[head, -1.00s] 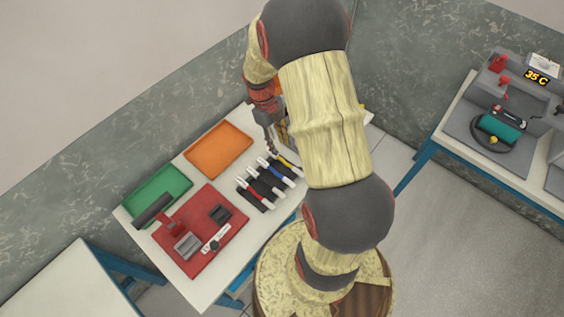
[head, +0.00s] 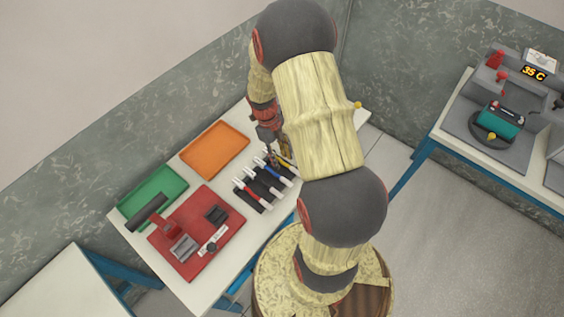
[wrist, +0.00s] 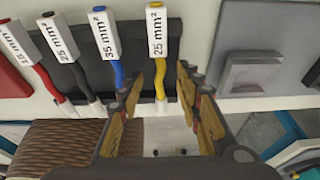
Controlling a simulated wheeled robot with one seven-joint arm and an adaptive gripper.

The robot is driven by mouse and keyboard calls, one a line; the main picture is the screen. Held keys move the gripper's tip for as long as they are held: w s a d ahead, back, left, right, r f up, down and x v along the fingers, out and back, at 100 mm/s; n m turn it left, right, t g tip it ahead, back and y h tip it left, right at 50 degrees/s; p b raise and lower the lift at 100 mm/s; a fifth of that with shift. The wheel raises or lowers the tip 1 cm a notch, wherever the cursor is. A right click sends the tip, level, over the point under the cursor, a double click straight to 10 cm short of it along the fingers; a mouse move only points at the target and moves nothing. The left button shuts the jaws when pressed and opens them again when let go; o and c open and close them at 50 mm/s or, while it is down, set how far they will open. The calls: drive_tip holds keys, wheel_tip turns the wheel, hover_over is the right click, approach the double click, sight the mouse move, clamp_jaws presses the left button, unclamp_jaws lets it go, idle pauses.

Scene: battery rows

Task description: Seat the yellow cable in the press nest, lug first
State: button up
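The yellow cable (wrist: 160,80) lies in a dark rack (wrist: 85,50) at the end of a row of cables, with a white tag reading 25 mm² at its top in the wrist view. My gripper (wrist: 162,78) is open, its fingers on either side of the yellow cable and apart from it. In the head view my gripper (head: 270,152) is over the far end of the cable row, and my arm partly hides the yellow cable. The press stands on a red base plate (head: 228,237), with a dark handle (head: 147,212) and grey blocks. I cannot tell which block is the nest.
Red, black and blue cables (wrist: 115,70) sit close beside the yellow one. An orange tray (head: 214,150) and a green tray (head: 153,195) lie along the back of the table. Another bench (head: 500,130) with equipment stands at the right.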

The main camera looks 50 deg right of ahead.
drive_tip(key=shift+c, duration=0.9)
clamp_jaws()
drive_tip(key=shift+r, duration=0.1)
